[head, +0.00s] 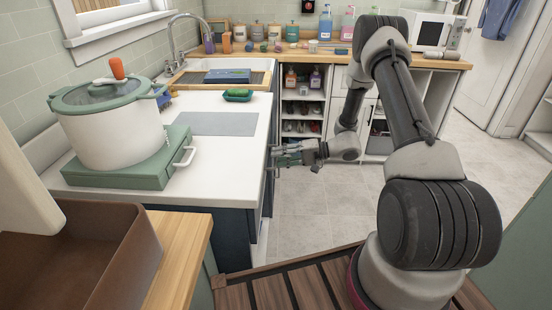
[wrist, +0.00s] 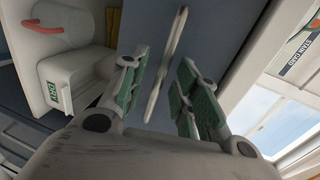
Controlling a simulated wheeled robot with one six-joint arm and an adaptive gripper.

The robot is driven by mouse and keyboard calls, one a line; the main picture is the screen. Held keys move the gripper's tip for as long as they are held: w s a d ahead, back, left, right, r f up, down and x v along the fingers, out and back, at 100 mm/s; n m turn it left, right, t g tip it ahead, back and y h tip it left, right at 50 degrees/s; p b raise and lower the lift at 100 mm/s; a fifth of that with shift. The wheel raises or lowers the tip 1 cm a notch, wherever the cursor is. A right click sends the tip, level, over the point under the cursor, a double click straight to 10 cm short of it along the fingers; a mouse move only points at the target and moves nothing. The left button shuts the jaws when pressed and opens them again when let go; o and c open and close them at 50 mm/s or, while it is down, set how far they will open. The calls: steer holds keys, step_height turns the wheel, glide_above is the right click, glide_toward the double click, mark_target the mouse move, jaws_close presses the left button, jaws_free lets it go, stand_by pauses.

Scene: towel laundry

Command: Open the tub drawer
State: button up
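My gripper (head: 282,155) is at the dark blue cabinet front (head: 237,238) under the white counter in the head view. In the wrist view my gripper (wrist: 163,62) is open, with green-padded fingers on either side of a pale bar handle (wrist: 174,34). The handle stands on a blue-grey front (wrist: 213,25); a gap shows between the bar and each finger. The front looks flush, with no opening visible. In the head view the handle is hidden by the gripper and the counter edge. Whether this front is the tub drawer cannot be told for sure.
A white pot (head: 112,135) with a green lid stands on a green base on the counter (head: 235,160). A brown bin (head: 125,255) is at the lower left. Shelves with bottles (head: 302,105) stand behind. Grey tiled floor (head: 310,205) is clear right of the cabinet.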

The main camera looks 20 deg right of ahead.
steer(key=shift+x, duration=0.8)
jaws_close()
steer(key=f+v, duration=0.3)
steer(key=v, duration=1)
steer(key=d+f+v, duration=0.1)
steer(key=f+v, duration=0.1)
steer(key=v, duration=1.2)
steer(key=shift+s+d+f, duration=0.25)
steer(key=shift+d+f, duration=0.05)
steer(key=shift+f, duration=0.1)
jaws_free()
